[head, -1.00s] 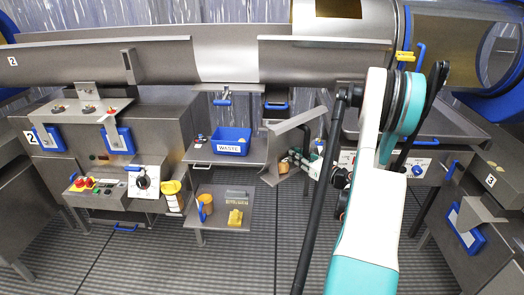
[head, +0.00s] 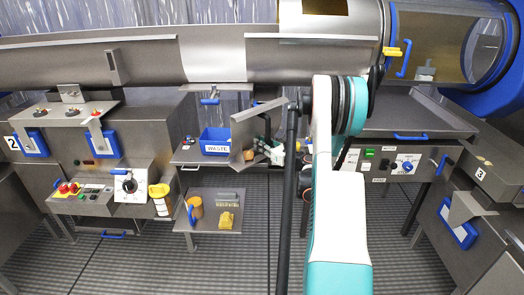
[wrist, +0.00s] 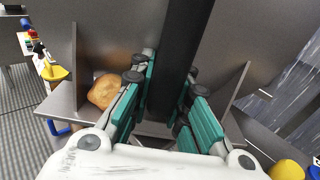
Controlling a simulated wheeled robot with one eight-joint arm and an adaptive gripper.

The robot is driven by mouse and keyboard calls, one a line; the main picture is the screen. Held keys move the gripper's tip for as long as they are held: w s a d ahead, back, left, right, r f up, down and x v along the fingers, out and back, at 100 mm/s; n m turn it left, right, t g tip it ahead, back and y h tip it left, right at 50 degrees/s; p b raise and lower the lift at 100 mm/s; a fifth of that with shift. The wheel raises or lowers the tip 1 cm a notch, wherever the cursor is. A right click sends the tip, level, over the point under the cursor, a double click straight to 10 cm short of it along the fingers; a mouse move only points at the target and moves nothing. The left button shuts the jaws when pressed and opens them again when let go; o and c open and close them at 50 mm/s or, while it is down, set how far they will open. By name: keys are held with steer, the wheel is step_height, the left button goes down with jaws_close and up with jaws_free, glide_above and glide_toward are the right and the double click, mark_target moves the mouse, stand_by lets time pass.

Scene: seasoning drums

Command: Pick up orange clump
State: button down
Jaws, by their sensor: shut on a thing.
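The orange clump (wrist: 105,91) is a rounded orange-brown lump on a metal shelf in the wrist view, just left of my left finger. In the head view the clump (head: 261,144) is small and partly hidden beside the metal guard and my gripper. In the head view my gripper (head: 272,152) is small and partly covered by a black pole.
A metal guard (head: 242,135) stands close to my gripper. A blue WASTE bin (head: 215,140) is to its left. A yellow round object (wrist: 287,169) shows at the lower right in the wrist view.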

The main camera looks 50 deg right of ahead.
steer(key=shift+f, duration=0.95)
steer(key=shift+r, duration=0.1)
steer(key=c, duration=1.9)
jaws_free()
steer(key=shift+b, duration=0.3)
steer(key=o, duration=0.4)
steer(key=shift+c, duration=0.2)
